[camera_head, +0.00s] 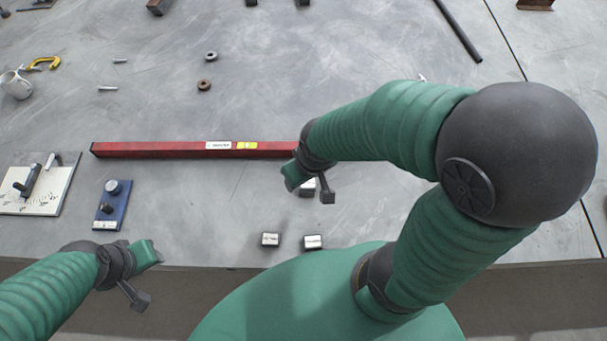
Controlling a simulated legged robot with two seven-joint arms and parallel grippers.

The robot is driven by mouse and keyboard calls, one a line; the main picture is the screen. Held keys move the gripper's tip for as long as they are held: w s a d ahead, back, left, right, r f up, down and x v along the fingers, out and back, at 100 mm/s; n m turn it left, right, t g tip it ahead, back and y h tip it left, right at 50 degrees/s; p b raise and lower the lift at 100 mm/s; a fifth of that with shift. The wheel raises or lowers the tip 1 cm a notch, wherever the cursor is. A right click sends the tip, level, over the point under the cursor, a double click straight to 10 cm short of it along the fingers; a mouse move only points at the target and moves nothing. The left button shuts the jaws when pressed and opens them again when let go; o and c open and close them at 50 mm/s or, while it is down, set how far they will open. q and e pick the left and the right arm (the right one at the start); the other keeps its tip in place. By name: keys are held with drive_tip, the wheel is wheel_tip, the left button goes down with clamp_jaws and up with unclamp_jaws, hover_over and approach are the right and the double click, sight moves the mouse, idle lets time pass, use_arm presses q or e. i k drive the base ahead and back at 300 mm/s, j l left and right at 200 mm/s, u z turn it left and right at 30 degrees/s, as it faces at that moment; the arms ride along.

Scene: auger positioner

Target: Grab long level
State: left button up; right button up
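The long level (160,150) is a long red bar lying left to right on the grey table, with a white label and a yellow vial patch near its middle. Its right end is hidden behind my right gripper and forearm. My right gripper (308,190) is over or just in front of that right end, its fingers apart; I cannot tell whether it touches the level. My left gripper (146,275) is at the front left, near the table's front edge, well away from the level. Its fingers are apart and empty.
A blue plate with knobs (113,205) and a white plate with a clamp (45,190) lie at left. Small blocks (270,239) (312,242) sit near the front edge. Nuts (204,85), bolts, a mug (16,85) and a dark rod (459,30) lie farther back.

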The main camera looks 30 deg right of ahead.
sight(271, 149)
drive_tip(key=i+j, duration=0.2)
drive_tip(key=i+j+z, duration=0.15)
drive_tip(key=j, duration=0.3)
drive_tip(key=i+j, duration=0.2)
drive_tip(key=j, duration=0.15)
